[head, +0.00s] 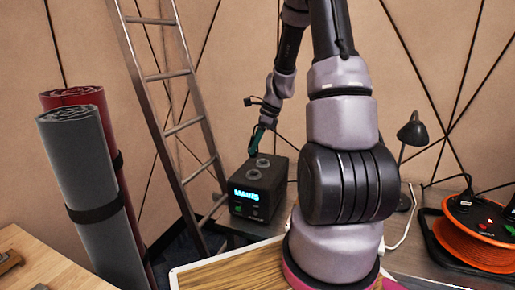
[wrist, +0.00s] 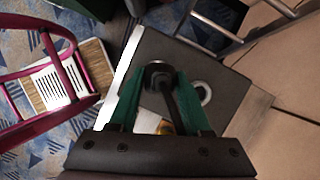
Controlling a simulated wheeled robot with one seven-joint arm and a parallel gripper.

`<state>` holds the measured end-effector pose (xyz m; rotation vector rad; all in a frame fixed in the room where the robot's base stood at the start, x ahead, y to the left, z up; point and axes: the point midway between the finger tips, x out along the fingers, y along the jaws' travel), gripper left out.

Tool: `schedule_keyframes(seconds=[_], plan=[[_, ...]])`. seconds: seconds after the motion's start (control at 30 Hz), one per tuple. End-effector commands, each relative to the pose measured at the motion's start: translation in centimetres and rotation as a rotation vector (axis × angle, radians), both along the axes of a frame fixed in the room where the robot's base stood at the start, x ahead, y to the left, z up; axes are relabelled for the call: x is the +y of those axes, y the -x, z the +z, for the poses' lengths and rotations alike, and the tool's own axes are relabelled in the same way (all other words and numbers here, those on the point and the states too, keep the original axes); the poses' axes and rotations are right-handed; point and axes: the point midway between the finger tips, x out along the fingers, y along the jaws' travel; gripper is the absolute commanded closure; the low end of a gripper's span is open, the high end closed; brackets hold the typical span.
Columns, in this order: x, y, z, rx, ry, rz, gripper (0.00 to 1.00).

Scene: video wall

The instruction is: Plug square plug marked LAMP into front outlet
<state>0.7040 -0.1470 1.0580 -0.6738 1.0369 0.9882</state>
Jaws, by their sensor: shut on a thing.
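A black box (head: 258,190) with a lit cyan display stands on the grey bench, with two round outlets on top. The front outlet (head: 252,174) and rear outlet (head: 263,162) show no plug in the head view. My gripper (head: 252,152) is just above the box, pointing down. In the wrist view its green fingers (wrist: 160,72) are shut on a dark plug (wrist: 158,69) with a black cable running back between them. One grey outlet ring (wrist: 204,92) shows beside the right finger. The plug's shape, marking and underside are hidden.
A metal ladder (head: 170,90) leans behind and left of the box. Rolled mats (head: 85,180) stand at left. A black lamp (head: 411,135) and an orange cable reel (head: 470,245) with black plugs on it are at right. A wooden table (head: 40,262) is at front left.

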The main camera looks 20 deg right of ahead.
Motion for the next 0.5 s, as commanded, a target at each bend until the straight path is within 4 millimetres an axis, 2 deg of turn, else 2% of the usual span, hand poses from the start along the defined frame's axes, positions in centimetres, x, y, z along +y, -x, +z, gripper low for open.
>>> schedule_keyframes(seconds=[0.5], plan=[[0.0,0.0,-4.6,0.002,-0.002,0.0,1.0]])
